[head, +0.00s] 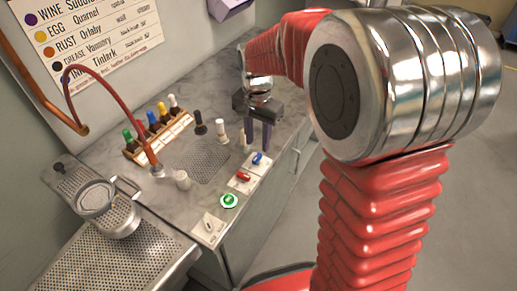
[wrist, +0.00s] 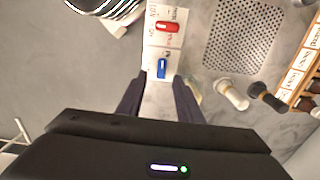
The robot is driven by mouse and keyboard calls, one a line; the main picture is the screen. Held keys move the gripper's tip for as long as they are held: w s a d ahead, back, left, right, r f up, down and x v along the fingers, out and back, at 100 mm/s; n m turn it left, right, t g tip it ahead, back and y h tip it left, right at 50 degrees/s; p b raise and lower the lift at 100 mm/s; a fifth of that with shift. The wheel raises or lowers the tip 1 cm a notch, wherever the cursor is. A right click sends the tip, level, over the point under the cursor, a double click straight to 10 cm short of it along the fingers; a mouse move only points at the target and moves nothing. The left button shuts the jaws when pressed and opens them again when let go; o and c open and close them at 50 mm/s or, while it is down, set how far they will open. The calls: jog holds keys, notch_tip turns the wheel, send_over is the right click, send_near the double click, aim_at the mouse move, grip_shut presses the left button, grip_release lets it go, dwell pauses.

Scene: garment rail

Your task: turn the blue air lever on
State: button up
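The blue air lever (head: 257,158) sits on a white plate at the counter's front edge. It also shows in the wrist view (wrist: 162,67), with its length running up and down the picture. My gripper (head: 258,142) points down just behind the lever in the head view. In the wrist view my gripper (wrist: 159,84) has its two dark fingers apart, one to each side below the lever, with nothing between them. I cannot tell the fingertips' height above the plate. A red lever (head: 243,176) is beside the blue one, lying crosswise in the wrist view (wrist: 167,27).
A green button (head: 229,200) and another white switch plate (head: 208,228) lie along the same edge. White bottles (head: 221,130) and a black-capped bottle (head: 200,123) stand near the perforated drain (head: 205,160). A wooden rack (head: 158,135) holds several bottles. Floor is open at right.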

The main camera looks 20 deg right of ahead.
notch_tip(320, 180, up, 7)
jog(key=shift+r, duration=0.2)
dwell(0.6)
jog(key=s+r+n+t, duration=0.1)
jog(key=s+n, duration=0.3)
jog(key=s, duration=0.6)
jog(key=s+d+r+n+t, duration=0.1)
jog(key=s+n+t, duration=0.3)
jog(key=s, duration=0.6)
jog(key=shift+r+n+t, duration=0.3)
jog(key=shift+r+n, duration=0.3)
jog(key=shift+s, duration=0.1)
